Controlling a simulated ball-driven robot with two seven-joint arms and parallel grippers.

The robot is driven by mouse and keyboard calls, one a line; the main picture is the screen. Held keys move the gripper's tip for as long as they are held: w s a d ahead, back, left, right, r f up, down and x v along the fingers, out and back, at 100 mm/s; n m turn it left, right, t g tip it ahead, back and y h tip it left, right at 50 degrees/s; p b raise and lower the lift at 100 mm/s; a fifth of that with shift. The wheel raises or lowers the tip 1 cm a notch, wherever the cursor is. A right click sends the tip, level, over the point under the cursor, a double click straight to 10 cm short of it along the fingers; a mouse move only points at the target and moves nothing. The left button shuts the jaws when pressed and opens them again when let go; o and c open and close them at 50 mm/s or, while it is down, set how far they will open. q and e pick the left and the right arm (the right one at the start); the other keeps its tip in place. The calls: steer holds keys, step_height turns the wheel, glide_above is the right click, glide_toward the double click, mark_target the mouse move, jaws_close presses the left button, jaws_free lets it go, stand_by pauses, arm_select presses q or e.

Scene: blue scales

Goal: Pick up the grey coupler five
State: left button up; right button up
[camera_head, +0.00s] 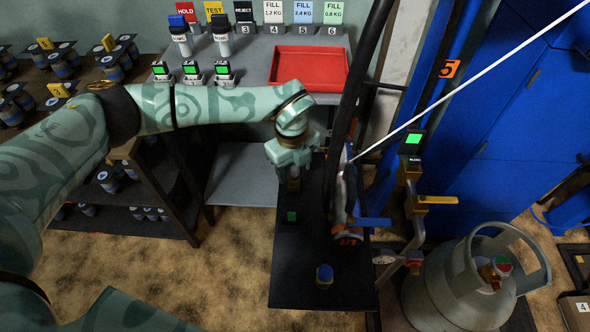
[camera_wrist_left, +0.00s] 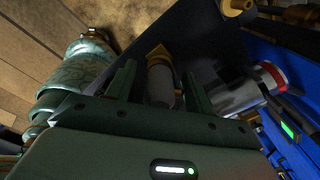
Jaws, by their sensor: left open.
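A grey cylindrical coupler with a brass-coloured hexagonal end (camera_wrist_left: 160,72) lies between the fingers of my left gripper (camera_wrist_left: 158,88) in the left wrist view. The fingers stand apart on either side of it, and I see no grip on it. In the head view my left gripper (camera_head: 292,170) points down over the black bench (camera_head: 300,262), and the coupler (camera_head: 294,185) shows only in part beneath it. I cannot read a number five on it. My right gripper is not in view.
A dark hose with a pale, red-marked fitting (camera_head: 345,200) hangs close right of the gripper. A grey gas cylinder (camera_head: 455,285) stands at right. A red tray (camera_head: 309,67) lies behind.

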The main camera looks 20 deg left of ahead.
arm_select(q)
jaws_close()
steer(key=shift+r, duration=0.1)
